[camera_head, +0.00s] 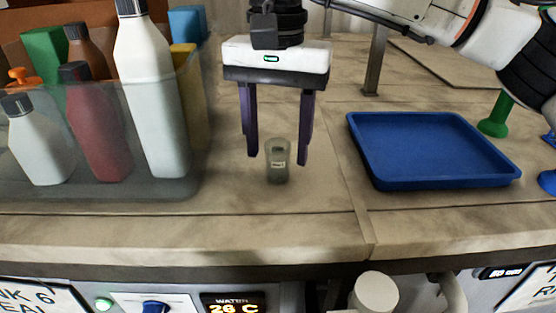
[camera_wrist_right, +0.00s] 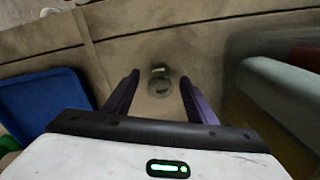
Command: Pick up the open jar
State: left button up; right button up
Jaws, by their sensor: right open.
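The open jar (camera_head: 278,162) is a small grey, see-through jar with a pale label, standing upright on the wooden bench. My right gripper (camera_head: 278,160) points down at it, with its two dark purple fingers spread open. In the head view the jar shows between and slightly below the fingertips, and nothing is held. In the right wrist view the jar (camera_wrist_right: 159,84) lies between and just beyond the open fingers (camera_wrist_right: 160,90). It appears apart from both fingers. My left gripper is not in view.
A clear bin (camera_head: 100,193) with several bottles stands left of the jar. An empty blue tray (camera_head: 430,150) lies to the right. The bench's front edge, above a control panel, is bare.

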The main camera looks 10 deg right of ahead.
jog(key=shift+f, duration=0.6)
jog(key=c, duration=1.2)
